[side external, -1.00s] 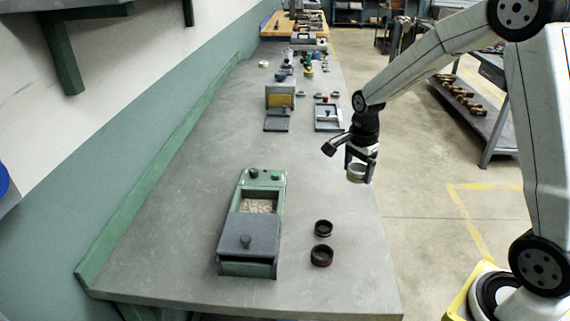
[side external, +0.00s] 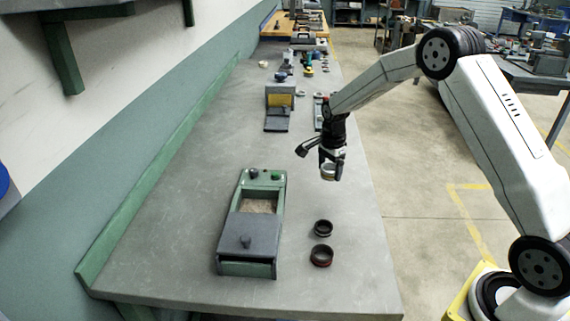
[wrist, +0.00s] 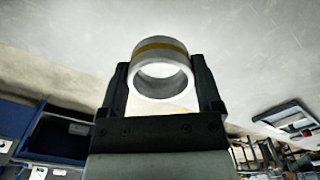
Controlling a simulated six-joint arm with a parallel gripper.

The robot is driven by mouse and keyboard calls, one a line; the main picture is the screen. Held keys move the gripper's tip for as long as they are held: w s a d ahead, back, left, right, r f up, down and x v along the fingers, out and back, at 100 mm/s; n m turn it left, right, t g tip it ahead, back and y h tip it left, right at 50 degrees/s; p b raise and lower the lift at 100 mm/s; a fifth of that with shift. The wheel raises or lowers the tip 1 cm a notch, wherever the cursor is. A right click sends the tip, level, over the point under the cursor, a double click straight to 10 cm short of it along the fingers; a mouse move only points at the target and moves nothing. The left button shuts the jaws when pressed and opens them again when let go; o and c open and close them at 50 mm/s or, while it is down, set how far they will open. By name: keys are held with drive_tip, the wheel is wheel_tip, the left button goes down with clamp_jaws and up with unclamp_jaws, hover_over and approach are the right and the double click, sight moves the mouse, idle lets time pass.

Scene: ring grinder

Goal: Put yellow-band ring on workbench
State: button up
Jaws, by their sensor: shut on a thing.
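The yellow-band ring (wrist: 160,72) is a pale metal ring with a yellow stripe around it. In the wrist view it sits between the two jaws of my gripper (wrist: 161,85), which is shut on it. In the side view the ring (side external: 328,173) hangs from my gripper (side external: 331,160) above the grey workbench (side external: 180,180). It appears clear of the surface, though its exact height is hard to tell.
A green grinder box (side external: 277,187) with a grey lid (side external: 248,246) stands left of my gripper. Two dark rings (side external: 323,228) (side external: 321,255) lie on the bench nearer the camera. A yellow-panelled fixture (side external: 279,100) stands farther back. Bare bench surrounds the ring.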

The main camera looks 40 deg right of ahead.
sight(322, 188)
drive_tip(key=shift+w+d+f, duration=0.2)
drive_tip(key=shift+w+f, duration=0.95)
drive_tip(key=shift+f, duration=0.2)
drive_tip(key=shift+f, duration=0.1)
drive_tip(key=shift+w+f, duration=0.2)
drive_tip(key=shift+d+f, duration=0.1)
drive_tip(key=shift+f, duration=1.4)
drive_tip(key=shift+f, duration=0.15)
drive_tip(key=o, duration=1.3)
drive_tip(key=shift+o, duration=0.2)
wheel_tip(322, 188, up, 12)
drive_tip(key=shift+r, duration=0.15)
